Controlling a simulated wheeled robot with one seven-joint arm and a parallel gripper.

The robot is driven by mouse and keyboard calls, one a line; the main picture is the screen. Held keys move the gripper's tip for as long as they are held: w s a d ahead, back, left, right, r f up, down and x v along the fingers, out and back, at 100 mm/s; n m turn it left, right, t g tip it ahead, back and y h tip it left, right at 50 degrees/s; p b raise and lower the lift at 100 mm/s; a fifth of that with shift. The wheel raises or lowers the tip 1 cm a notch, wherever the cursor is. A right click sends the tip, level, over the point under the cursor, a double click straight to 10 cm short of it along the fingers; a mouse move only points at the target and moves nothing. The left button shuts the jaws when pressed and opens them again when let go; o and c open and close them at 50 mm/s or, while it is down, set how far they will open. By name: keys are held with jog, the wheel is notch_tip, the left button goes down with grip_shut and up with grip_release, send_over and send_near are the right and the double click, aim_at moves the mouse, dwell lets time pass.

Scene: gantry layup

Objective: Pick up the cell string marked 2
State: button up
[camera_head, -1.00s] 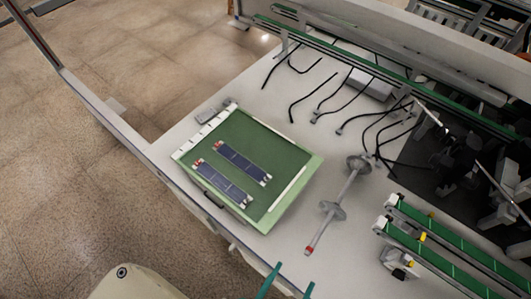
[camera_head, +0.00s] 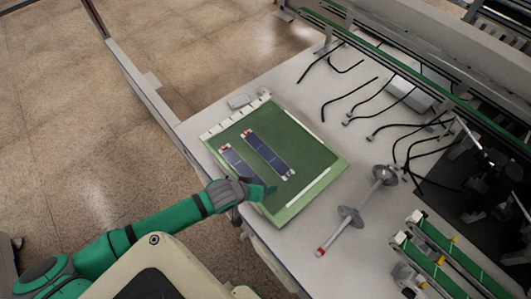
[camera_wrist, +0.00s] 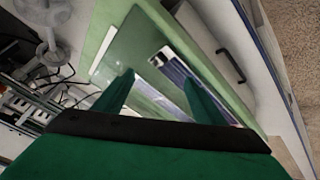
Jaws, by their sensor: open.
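Two dark blue cell strings with pale ends and red marks lie side by side on a green tray (camera_head: 310,155). The right one (camera_head: 265,152) is in full view; the left one (camera_head: 237,163) is partly covered at its lower end by my gripper. I cannot read a number on either. My gripper (camera_head: 268,190) is open and empty, over the near edge of the tray. In the wrist view, my open fingers (camera_wrist: 158,76) point at the tray. A cell string (camera_wrist: 172,68) shows beyond them, partly hidden by the right finger; I cannot tell which one.
A grey shaft with discs (camera_head: 350,215) lies right of the tray. Black cables (camera_head: 350,97) are spread on the white table behind it. Green conveyor rails (camera_head: 440,255) stand at the lower right.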

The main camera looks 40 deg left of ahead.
aim_at(288, 173)
jog(key=w+r+n+g, duration=0.1)
jog(key=w, duration=0.2)
jog(key=w+a+r+n+g, duration=0.1)
jog(key=w+n, duration=0.1)
jog(key=w, duration=0.1)
jog(key=w+r+n+g, duration=0.1)
jog(key=w+n, duration=0.1)
jog(key=w, duration=0.2)
jog(key=shift+w+a+r+y, duration=0.1)
jog(key=shift+a+r+y, duration=0.2)
jog(key=shift+r, duration=0.1)
jog(key=w+d+r+n+g, duration=0.3)
jog(key=d+r+n+g, duration=0.1)
jog(key=n, duration=0.1)
jog(key=f, duration=1)
jog(key=shift+s+d+f, duration=0.15)
jog(key=shift+s+d, duration=0.05)
jog(key=shift+d, duration=0.1)
jog(key=c, duration=1.2)
